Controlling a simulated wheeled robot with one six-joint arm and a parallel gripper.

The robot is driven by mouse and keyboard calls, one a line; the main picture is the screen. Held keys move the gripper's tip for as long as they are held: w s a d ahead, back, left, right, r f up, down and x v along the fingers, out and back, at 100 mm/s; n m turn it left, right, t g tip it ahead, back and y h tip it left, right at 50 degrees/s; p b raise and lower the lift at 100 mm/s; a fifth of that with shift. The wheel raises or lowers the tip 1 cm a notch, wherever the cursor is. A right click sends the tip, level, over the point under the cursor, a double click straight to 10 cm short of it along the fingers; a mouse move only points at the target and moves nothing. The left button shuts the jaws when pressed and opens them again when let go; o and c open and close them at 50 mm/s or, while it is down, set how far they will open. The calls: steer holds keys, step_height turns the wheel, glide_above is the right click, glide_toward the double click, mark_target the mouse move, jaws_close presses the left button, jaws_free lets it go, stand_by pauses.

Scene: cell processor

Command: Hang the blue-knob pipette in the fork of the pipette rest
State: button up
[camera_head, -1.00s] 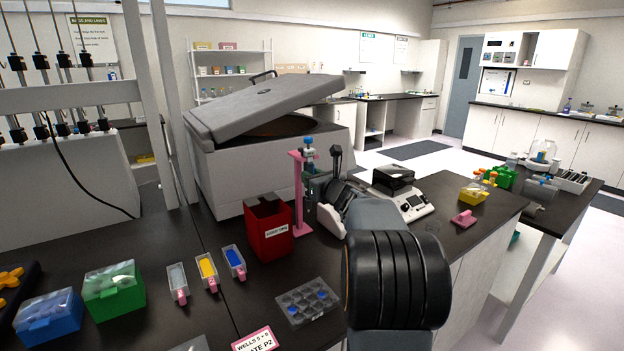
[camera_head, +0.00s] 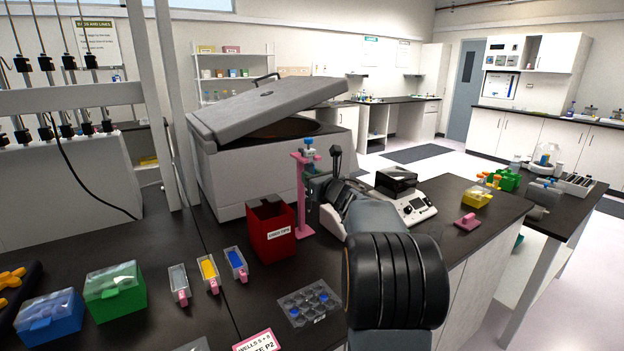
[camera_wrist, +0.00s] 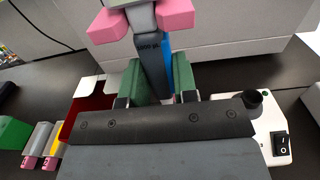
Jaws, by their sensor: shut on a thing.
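The blue-knob pipette (camera_head: 309,142) stands about upright at the top of the pink pipette rest (camera_head: 300,205), its blue knob uppermost. In the wrist view its grey body (camera_wrist: 150,52) lies between the green fingers of my gripper (camera_wrist: 160,84), which is shut on it. The two pink fork prongs (camera_wrist: 108,26) of the rest show on either side of the pipette's upper part. I cannot tell whether the pipette's weight rests on the fork. My gripper (camera_head: 317,184) is just right of the rest's post in the head view, and its fingers are partly hidden there.
A red tip bin (camera_head: 270,230) stands close left of the rest. A grey open-lidded machine (camera_head: 235,170) is behind. A white device with a black top (camera_head: 410,205) stands to the right. A clear well plate (camera_head: 308,303) lies in front.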

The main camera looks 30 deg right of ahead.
steer(key=shift+f+b, duration=0.35)
steer(key=shift+b, duration=0.3)
stand_by(0.6)
steer(key=o, duration=0.7)
steer(key=shift+r, duration=0.1)
steer(key=shift+s, duration=0.15)
steer(key=s+b, duration=0.2)
steer(key=s, duration=1.1)
steer(key=shift+s, duration=0.3)
